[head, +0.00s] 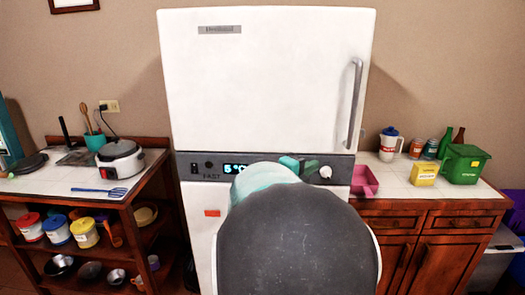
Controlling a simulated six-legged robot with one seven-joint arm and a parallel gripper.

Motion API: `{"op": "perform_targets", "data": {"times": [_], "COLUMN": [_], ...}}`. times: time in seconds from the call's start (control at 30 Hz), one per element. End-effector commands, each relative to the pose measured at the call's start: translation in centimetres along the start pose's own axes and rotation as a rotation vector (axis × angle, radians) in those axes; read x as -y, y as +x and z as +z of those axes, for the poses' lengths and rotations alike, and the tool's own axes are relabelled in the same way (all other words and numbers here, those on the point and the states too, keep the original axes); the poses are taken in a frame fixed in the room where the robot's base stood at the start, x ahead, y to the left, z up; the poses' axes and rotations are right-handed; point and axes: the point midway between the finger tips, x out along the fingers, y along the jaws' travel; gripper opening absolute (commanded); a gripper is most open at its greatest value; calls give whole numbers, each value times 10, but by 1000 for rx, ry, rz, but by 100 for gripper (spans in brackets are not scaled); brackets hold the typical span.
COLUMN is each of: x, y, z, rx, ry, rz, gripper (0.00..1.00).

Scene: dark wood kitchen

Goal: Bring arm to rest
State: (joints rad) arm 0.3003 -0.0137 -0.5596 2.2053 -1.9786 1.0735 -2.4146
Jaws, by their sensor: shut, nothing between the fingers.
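My arm (300,240) fills the lower middle of the head view, a large dark rounded link with teal parts beyond it. It stands in front of the white fridge (260,80) and covers much of its lower part. Small teal and green pieces (298,166) show just past the link, against the fridge's dark control strip; I cannot tell what they belong to. My gripper cannot be made out; the arm link hides what lies behind it.
Left, a counter (60,185) holds a rice cooker (120,160) and a blue spatula (100,191), with jars on the shelf below. Right, a tiled cabinet (430,225) holds a pink bin (364,182), a jug (389,145), a yellow box (425,174) and a green container (464,164).

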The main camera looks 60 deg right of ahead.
Motion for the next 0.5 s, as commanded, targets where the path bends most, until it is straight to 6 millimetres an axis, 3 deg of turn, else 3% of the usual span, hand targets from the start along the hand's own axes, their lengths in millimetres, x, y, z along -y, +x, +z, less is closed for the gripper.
{"op": "perform_targets", "data": {"times": [0.27, 0.37, 0.5], "x": [-2, -9, -28], "y": [-5, -18, -59], "z": [0, 0, 1], "rx": [1, -6, -56], "ry": [34, 182, 588], "rz": [15, 76, 249], "gripper": [0, 0, 0]}}
